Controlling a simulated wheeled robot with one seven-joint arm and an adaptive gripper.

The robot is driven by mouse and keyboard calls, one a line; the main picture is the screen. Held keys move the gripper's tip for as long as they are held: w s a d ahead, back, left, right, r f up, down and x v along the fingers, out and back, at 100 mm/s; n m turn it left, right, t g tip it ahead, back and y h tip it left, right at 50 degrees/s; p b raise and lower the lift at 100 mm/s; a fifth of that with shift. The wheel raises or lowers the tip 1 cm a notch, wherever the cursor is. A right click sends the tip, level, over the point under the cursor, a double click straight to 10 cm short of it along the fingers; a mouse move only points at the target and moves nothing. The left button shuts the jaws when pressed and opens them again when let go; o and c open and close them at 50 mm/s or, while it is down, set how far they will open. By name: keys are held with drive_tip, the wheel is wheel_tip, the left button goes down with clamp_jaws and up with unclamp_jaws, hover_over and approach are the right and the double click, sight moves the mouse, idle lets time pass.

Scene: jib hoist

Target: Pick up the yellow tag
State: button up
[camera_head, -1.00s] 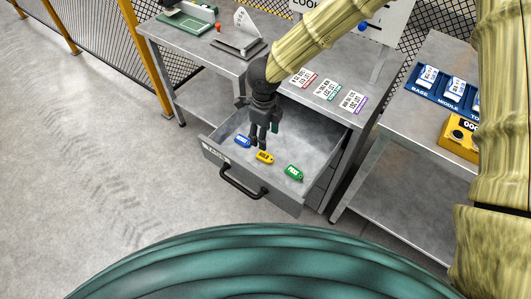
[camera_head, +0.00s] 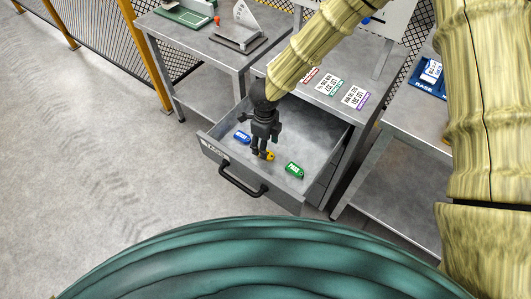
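The yellow tag (camera_head: 269,155) lies on the floor of the open grey drawer (camera_head: 311,187), near its front. My gripper (camera_head: 262,155) reaches down into the drawer right at the yellow tag, and its fingers cover part of the tag. The fingertips are too small and overlapped to tell whether they are open or touching the tag. A blue tag (camera_head: 242,137) lies to the left of the gripper. A green tag (camera_head: 294,170) lies to the right.
The drawer has a black handle (camera_head: 242,182) at its front and raised walls around the tags. Cards (camera_head: 327,87) lie on the bench top behind. A second bench (camera_head: 394,150) with a blue tray (camera_head: 427,88) stands to the right. Open floor is at left.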

drive_tip(key=shift+s+f+p, duration=0.1)
drive_tip(key=shift+f+p, duration=0.2)
drive_tip(key=shift+f, duration=1.6)
drive_tip(key=shift+a, duration=0.1)
drive_tip(key=c, duration=0.9)
